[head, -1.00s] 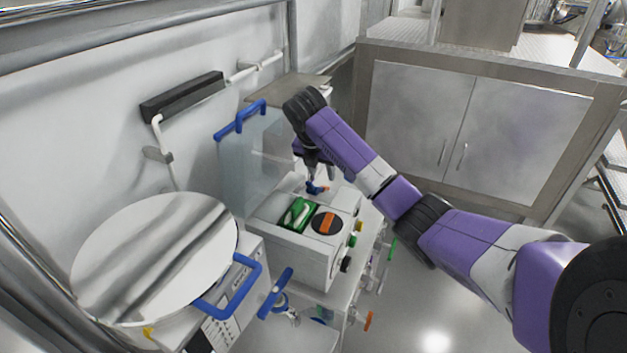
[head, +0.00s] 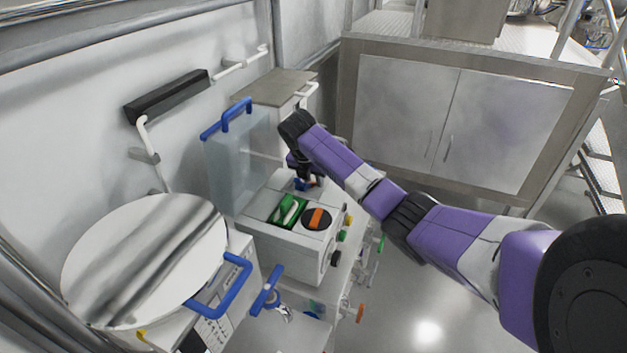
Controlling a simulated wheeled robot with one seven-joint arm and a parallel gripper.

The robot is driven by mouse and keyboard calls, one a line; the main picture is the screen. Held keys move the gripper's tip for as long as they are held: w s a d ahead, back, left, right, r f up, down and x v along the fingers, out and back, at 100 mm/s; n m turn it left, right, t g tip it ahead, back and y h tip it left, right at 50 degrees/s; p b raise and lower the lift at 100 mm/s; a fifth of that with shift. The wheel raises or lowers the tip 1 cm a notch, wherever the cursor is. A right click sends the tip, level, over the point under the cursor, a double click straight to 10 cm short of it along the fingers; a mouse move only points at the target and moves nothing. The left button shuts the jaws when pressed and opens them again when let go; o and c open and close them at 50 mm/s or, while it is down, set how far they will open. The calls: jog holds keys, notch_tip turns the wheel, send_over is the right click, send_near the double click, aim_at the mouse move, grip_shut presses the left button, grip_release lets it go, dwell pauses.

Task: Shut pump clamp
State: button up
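The pump unit (head: 285,247) is a white box with a green panel holding a white lever (head: 288,210) and a black dial with an orange bar (head: 317,218) on top. I cannot tell which part is the clamp. A small blue part (head: 302,184) shows behind the panel, just under my gripper (head: 303,178). My purple arm reaches in from the right, and its dark wrist hides most of the gripper. The fingers are small and partly hidden, so I cannot tell whether they are open or touching the blue part.
A clear container with blue handles (head: 236,160) stands left of my wrist. A steel cabinet (head: 450,120) stands behind. Open floor (head: 430,290) lies at the right.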

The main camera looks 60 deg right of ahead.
grip_shut()
dwell(1.2)
